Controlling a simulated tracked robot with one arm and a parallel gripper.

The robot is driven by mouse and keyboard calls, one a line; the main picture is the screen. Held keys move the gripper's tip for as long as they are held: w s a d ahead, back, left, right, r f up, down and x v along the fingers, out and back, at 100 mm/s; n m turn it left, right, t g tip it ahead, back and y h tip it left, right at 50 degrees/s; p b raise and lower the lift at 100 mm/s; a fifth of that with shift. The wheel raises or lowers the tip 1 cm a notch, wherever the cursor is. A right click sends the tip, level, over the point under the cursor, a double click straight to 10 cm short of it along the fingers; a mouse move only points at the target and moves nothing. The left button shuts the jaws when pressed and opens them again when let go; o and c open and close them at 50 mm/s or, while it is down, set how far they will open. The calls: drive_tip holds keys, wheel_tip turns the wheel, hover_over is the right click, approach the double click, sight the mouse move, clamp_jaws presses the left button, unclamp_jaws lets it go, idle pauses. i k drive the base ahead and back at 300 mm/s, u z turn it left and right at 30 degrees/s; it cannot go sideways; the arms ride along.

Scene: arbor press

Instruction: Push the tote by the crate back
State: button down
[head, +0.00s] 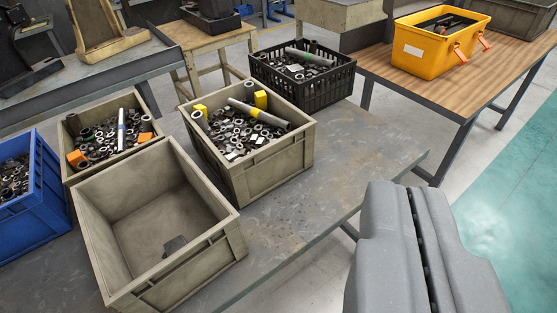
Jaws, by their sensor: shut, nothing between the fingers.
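A beige tote (280,163) full of metal rings, a grey bar and yellow blocks stands near the middle of the grey metal table. The black slatted crate (318,98), also full of metal parts, stands just behind it to the right. From this angle I cannot tell if tote and crate touch. My gripper (411,188) is at the lower right, its two grey fingers together with a thin dark seam between them. It is empty and appears apart from the tote, to its right and nearer the camera.
A nearly empty beige tote (205,262) is in front, with another filled tote (75,173) behind it and a blue bin (50,195) at left. Bare tabletop (325,205) lies right of the middle tote. A wooden table (480,75) bears a yellow box (422,48).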

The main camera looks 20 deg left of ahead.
sight(251, 158)
drive_tip(key=i, duration=0.85)
drive_tip(key=z, duration=0.05)
